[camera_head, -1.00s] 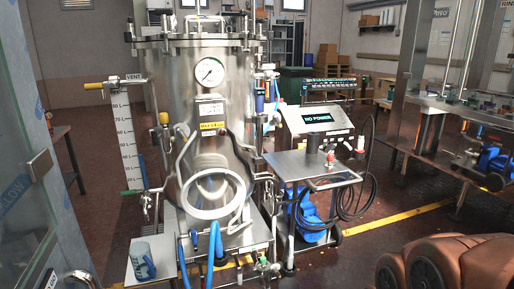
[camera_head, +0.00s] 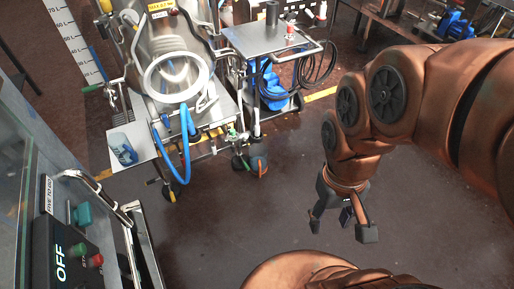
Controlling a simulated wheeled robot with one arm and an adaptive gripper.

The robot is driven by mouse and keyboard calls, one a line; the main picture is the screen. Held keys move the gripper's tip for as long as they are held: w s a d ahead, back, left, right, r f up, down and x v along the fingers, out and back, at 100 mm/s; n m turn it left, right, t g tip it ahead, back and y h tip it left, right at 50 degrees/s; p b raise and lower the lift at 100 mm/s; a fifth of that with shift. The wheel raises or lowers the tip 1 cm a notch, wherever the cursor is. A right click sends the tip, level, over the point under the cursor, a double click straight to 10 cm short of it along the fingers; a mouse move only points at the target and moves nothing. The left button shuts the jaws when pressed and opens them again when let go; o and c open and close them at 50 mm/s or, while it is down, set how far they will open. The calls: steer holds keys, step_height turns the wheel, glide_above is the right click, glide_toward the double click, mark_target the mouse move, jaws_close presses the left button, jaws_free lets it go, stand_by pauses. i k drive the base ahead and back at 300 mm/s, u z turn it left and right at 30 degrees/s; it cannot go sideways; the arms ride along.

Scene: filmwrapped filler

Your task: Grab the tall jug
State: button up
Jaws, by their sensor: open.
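A grey-blue jug (camera_head: 122,149) with dark blue marking stands on a pale shelf (camera_head: 146,150) at the front left of the steel tank. It is the only jug I can make out. My gripper (camera_head: 341,228) hangs at the right, fingers pointing down and spread apart, with nothing between them. It is over the dark floor, well to the right of the jug and apart from it.
A blue hose (camera_head: 184,165) loops down just right of the shelf. A steel cart (camera_head: 267,40) with cables stands behind. Open floor (camera_head: 240,215) lies between.

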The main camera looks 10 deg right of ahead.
mark_target(258, 153)
steer(key=z, duration=1.9)
steer(key=i, duration=1.95)
steer(key=u, duration=3.85)
